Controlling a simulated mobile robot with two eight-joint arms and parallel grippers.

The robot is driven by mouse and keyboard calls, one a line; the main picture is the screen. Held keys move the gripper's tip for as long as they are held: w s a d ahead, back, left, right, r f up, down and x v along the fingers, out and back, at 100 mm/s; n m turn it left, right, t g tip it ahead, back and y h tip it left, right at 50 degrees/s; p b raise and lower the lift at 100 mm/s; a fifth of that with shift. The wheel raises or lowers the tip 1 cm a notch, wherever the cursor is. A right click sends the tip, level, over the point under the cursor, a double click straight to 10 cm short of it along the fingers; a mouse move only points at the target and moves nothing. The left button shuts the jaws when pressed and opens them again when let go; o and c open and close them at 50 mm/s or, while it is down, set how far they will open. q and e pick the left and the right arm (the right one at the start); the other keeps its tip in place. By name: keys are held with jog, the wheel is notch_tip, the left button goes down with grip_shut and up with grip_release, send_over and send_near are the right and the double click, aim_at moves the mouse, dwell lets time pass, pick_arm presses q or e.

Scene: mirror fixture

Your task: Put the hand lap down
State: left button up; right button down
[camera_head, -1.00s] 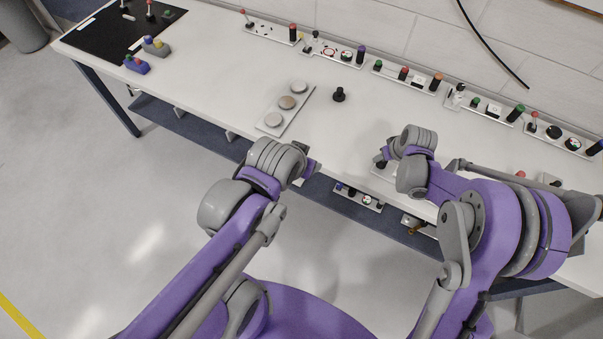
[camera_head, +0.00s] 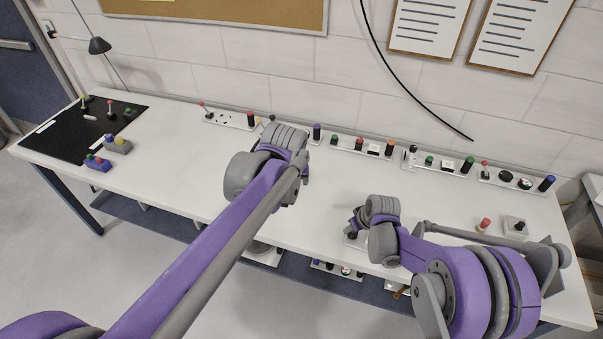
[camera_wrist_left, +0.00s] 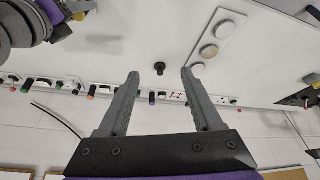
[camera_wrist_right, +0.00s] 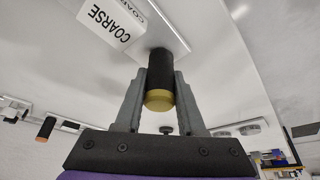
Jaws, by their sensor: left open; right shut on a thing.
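My right gripper (camera_wrist_right: 160,85) is shut on an upright-looking black handle (camera_wrist_right: 160,66) with a yellow end, which I take for the hand lap's. The far end of the handle meets a pale plate (camera_wrist_right: 178,28), beside a white block marked COARSE (camera_wrist_right: 108,20). I cannot tell if the handle is fixed to that plate. In the head view the right gripper (camera_head: 354,226) is low over the table's front edge, its fingers hidden. My left gripper (camera_wrist_left: 160,73) is open and empty over the table. Beyond its fingers a black knob (camera_wrist_left: 159,68) stands on the table.
A plate with three round discs (camera_wrist_left: 220,38) lies near the left gripper; my left arm hides it in the head view. Control panels (camera_head: 375,148) line the table's back edge. A black mat (camera_head: 75,132) is at far left.

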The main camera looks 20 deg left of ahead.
pick_arm(q)
jog(key=w+a+f+n+g+y, duration=0.1)
jog(key=w+f, duration=0.1)
jog(key=w, duration=0.5)
jog(key=w+a+f+n, duration=0.1)
jog(key=w+f+n, duration=0.1)
jog(key=w, duration=0.5)
jog(key=w+a+f, duration=0.1)
jog(key=w+f, duration=0.3)
jog(key=f, duration=0.2)
jog(key=w+a+f+n, duration=0.1)
jog(key=w+a+f, duration=0.1)
jog(key=w+f, duration=0.3)
jog(key=w+a+f+n+y, duration=0.1)
jog(key=w+f, duration=0.3)
jog(key=f, duration=0.5)
jog(key=shift+w+a+g, duration=0.3)
jog(key=shift+a+g, duration=0.05)
jog(key=shift+g, duration=0.05)
jog(key=shift+c, duration=0.4)
grip_shut()
